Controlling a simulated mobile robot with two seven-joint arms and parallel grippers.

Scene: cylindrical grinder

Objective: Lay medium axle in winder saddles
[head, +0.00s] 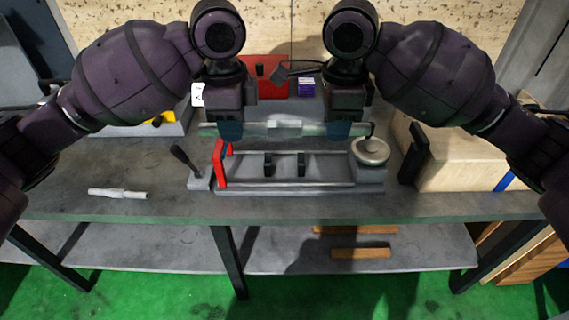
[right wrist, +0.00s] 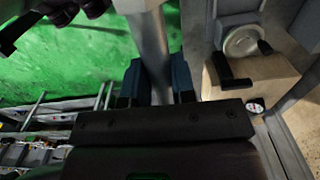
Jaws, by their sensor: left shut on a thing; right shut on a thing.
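A grey stepped axle (head: 285,127) is held level across both grippers in the head view. My left gripper (head: 229,131) is shut on its left part and my right gripper (head: 339,131) on its right part. The winder (head: 325,187) stands on the bench, with a red end plate (head: 220,163) at left and a round handwheel (head: 370,151) at right. Its two dark saddles (head: 267,164) and (head: 301,163) look empty. The axle shows apart from them, farther back or higher in the picture. In the right wrist view the axle (right wrist: 150,35) passes between the blue fingers (right wrist: 166,82).
A smaller pale axle (head: 118,193) lies on the bench (head: 145,165) at left. A black-handled lever (head: 186,160) stands left of the winder. A red box (head: 264,72) and purple box (head: 306,87) are behind. A wooden block (head: 460,160) is at right.

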